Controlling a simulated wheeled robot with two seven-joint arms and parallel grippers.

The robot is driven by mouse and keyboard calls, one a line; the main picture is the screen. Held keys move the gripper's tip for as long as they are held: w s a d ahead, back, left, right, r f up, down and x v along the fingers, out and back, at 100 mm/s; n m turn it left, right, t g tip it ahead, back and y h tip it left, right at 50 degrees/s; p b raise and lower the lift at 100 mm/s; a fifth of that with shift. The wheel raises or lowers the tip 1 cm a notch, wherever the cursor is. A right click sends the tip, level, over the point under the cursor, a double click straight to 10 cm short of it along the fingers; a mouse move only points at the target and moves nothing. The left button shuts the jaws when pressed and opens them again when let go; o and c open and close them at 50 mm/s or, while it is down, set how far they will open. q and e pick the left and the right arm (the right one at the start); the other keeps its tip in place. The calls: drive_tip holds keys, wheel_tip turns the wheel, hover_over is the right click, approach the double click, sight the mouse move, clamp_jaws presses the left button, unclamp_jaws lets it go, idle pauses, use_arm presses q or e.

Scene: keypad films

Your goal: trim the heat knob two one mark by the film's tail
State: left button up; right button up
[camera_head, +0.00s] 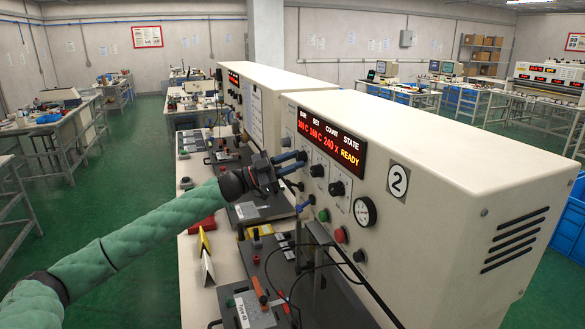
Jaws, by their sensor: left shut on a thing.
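The cream machine marked 2 (398,180) stands at the right, its control panel facing left. Its red display (332,140) shows two temperature-like readings, a count of about 240 and READY in yellow. Black knobs, one in the middle (317,170) and one nearer (337,188), show uncovered on the panel. My left gripper (301,161) reaches the panel from the left, below the display's left end. It is shut on a knob there, which its fingers mostly hide. The knob's marks and label are too small to read. The right gripper is not in view. I see no film tail clearly.
A bench (195,265) with fixtures and yellow wedge-like pieces (205,245) runs along the machine's left. Another cream machine (255,80) stands behind. Green floor is open at left.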

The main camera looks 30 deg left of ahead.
use_arm(q)
drive_tip(key=m+g, duration=0.1)
drive_tip(key=m, duration=0.1)
drive_tip(key=m+g+b, duration=0.1)
drive_tip(key=m, duration=0.1)
drive_tip(key=shift+w+a+r+m, duration=0.15)
drive_tip(key=shift+m, duration=0.25)
drive_tip(key=shift+m+g, duration=0.4)
drive_tip(key=shift+m, duration=0.4)
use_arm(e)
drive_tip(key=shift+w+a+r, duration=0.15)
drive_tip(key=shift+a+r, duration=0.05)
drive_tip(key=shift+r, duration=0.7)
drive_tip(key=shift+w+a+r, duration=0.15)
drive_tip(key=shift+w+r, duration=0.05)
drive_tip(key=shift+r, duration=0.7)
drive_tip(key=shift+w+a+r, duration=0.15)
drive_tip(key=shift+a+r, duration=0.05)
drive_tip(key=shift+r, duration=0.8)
use_arm(q)
drive_tip(key=o, duration=1)
drive_tip(key=shift+b, duration=0.3)
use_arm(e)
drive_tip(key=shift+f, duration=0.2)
